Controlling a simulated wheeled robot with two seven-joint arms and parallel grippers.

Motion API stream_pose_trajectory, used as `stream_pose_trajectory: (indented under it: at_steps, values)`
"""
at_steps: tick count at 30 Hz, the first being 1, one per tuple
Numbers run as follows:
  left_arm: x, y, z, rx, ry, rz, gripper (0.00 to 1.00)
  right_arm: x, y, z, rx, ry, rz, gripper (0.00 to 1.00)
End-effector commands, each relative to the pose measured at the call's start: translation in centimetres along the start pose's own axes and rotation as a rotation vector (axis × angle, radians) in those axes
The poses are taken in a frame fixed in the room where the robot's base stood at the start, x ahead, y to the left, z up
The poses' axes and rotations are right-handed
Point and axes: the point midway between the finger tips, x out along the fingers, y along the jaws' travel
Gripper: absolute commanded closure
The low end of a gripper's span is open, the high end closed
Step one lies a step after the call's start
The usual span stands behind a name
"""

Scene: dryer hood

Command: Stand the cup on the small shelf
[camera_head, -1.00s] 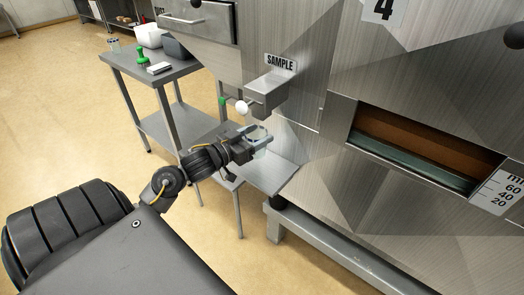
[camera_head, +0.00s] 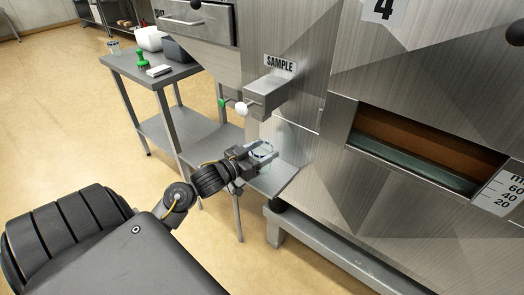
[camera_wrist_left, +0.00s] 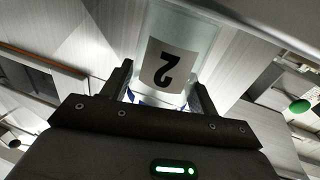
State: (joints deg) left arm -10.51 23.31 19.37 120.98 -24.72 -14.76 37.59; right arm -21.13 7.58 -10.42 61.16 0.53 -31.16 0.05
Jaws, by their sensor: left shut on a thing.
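My left gripper (camera_head: 258,152) is shut on a clear cup (camera_head: 262,151). In the left wrist view the cup (camera_wrist_left: 178,50) sits between the two fingers and carries a white label with an upside-down 2. The small shelf (camera_head: 276,178) is the grey metal plate against the machine's front, below the SAMPLE spout. The gripper and cup are over this shelf in the head view. The fingers hide part of the cup, and I cannot tell whether its base touches the shelf. My right gripper is not in view.
The SAMPLE spout (camera_head: 268,90) with a white knob (camera_head: 241,108) and green-tipped handle juts out above the cup. A grey side table (camera_head: 165,82) at left bears a green-handled brush (camera_head: 142,60) and containers.

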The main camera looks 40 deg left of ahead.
Motion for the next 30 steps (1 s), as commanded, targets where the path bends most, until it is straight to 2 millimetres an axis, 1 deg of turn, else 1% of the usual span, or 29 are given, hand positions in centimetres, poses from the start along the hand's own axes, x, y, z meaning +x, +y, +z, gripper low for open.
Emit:
stream_pose_trajectory:
  at_steps: [1,3,6,15,17,20,27,30]
  values:
    - [0.0,0.0,0.2,-0.001,-0.001,0.000,0.39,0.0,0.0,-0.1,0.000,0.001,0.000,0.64]
    - [0.0,0.0,0.1,-0.001,-0.001,0.000,0.30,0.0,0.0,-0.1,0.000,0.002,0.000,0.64]
    - [0.0,0.0,0.1,-0.001,-0.001,0.000,0.19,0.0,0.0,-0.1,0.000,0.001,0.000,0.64]
    - [0.0,0.0,-0.1,0.000,0.000,0.000,0.19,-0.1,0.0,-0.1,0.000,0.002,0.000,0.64]
    - [-0.4,0.0,-0.1,-0.001,-0.002,0.000,0.19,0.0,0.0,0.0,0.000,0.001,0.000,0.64]
    - [-1.8,0.0,0.0,-0.001,-0.004,0.000,0.19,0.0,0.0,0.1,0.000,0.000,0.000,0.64]
    - [-6.9,0.0,0.1,0.000,-0.006,-0.001,0.19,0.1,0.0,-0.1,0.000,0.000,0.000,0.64]
    - [-8.8,0.0,0.0,-0.001,-0.005,0.000,0.19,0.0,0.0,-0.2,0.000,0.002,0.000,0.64]
